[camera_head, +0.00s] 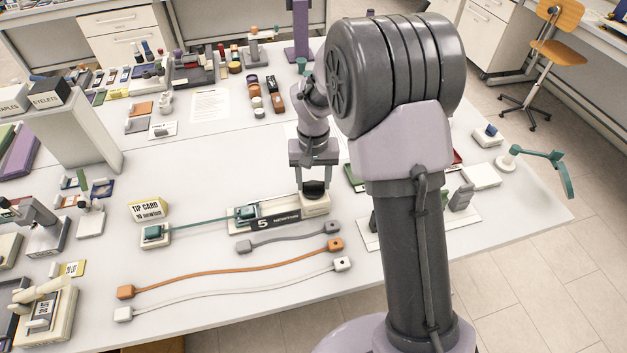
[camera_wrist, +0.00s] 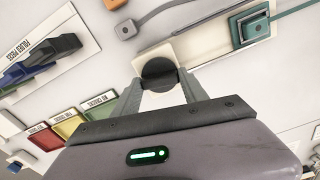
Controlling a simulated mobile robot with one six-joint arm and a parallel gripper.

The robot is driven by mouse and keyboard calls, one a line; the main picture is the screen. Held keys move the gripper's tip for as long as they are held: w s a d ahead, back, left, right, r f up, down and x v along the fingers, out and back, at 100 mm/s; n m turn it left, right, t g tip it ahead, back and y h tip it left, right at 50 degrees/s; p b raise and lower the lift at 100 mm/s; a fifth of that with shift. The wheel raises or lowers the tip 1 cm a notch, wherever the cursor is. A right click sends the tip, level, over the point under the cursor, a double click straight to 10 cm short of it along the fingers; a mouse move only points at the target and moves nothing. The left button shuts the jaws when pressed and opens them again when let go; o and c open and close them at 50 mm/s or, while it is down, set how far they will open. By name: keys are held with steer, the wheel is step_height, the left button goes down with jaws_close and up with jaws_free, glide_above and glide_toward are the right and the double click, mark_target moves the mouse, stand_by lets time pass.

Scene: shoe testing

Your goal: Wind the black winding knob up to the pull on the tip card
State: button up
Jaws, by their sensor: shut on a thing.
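My gripper (camera_head: 316,178) is at the right end of the pull tester on the white table, pointing down. It is shut on the black winding knob (camera_head: 314,189), which sits on the tester's cream block (camera_head: 317,206). In the wrist view the knob (camera_wrist: 158,72) lies between my two fingertips. A teal lace runs left from a teal clamp (camera_head: 246,212) to another teal clamp (camera_head: 153,232) on a small cream base. The tester carries a dark label with a "5".
Grey (camera_head: 288,237), orange (camera_head: 230,269) and white (camera_head: 233,290) laces lie in front of the tester. A white board with grey parts (camera_head: 462,197) stands to the right. Colored trays (camera_wrist: 68,123) lie near my gripper in the wrist view.

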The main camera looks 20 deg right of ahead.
mark_target(313, 183)
steer(key=shift+m, duration=0.5)
steer(key=o, duration=1.4)
step_height(313, 183, up, 18)
steer(key=p, duration=0.5)
steer(key=shift+f, duration=0.25)
